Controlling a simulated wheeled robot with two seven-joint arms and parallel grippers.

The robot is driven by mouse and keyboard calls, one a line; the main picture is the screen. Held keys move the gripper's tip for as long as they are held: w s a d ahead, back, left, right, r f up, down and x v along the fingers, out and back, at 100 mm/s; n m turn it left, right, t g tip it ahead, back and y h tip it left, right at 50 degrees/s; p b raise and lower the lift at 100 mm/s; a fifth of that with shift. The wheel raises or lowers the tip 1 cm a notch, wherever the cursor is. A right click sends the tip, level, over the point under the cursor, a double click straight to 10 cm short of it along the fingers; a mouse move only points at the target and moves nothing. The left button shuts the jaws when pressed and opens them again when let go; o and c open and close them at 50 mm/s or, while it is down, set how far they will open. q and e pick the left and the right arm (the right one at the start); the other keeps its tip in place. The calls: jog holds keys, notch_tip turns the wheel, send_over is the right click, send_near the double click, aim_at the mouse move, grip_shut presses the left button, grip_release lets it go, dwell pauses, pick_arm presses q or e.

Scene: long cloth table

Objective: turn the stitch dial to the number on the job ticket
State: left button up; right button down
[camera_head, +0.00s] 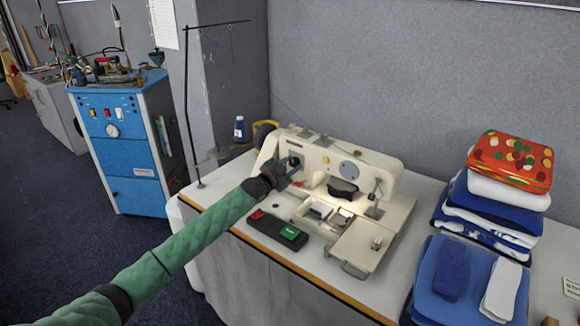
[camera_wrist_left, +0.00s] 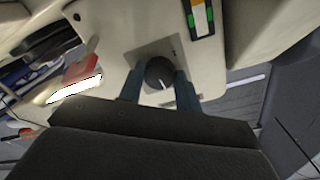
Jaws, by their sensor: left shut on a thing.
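A cream sewing machine (camera_head: 380,172) stands on the long table. Its dark round stitch dial (camera_wrist_left: 159,73) shows in the left wrist view, with a pale pointer line on its face. My left gripper (camera_wrist_left: 160,84) has one blue finger on each side of the dial and is shut on it. In the head view the left gripper (camera_head: 292,168) reaches the machine's left front face and hides most of the dial. The dial's numbers are too small to read. I cannot identify a job ticket for certain. My right gripper is not in view.
A black switch box (camera_head: 270,228) with red and green buttons lies before the machine. Folded cloth stacks (camera_head: 497,190) stand to the right. A thread stand (camera_head: 188,110) and blue spool (camera_head: 240,129) are at the left. A blue cabinet (camera_head: 122,150) stands behind.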

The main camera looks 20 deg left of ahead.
pick_arm(q)
jog(key=n, duration=0.7)
jog(key=shift+n, duration=0.4)
jog(key=n, duration=0.4)
jog(key=shift+d+n, duration=0.1)
jog(key=shift+n, duration=0.2)
jog(key=n, duration=0.2)
jog(key=shift+n, duration=0.4)
jog(key=n, duration=0.2)
jog(key=shift+n+p, duration=0.4)
jog(key=n+p, duration=0.1)
jog(key=n, duration=0.2)
jog(key=shift+n, duration=0.4)
jog(key=shift+n+p, duration=0.4)
jog(key=shift+n, duration=0.5)
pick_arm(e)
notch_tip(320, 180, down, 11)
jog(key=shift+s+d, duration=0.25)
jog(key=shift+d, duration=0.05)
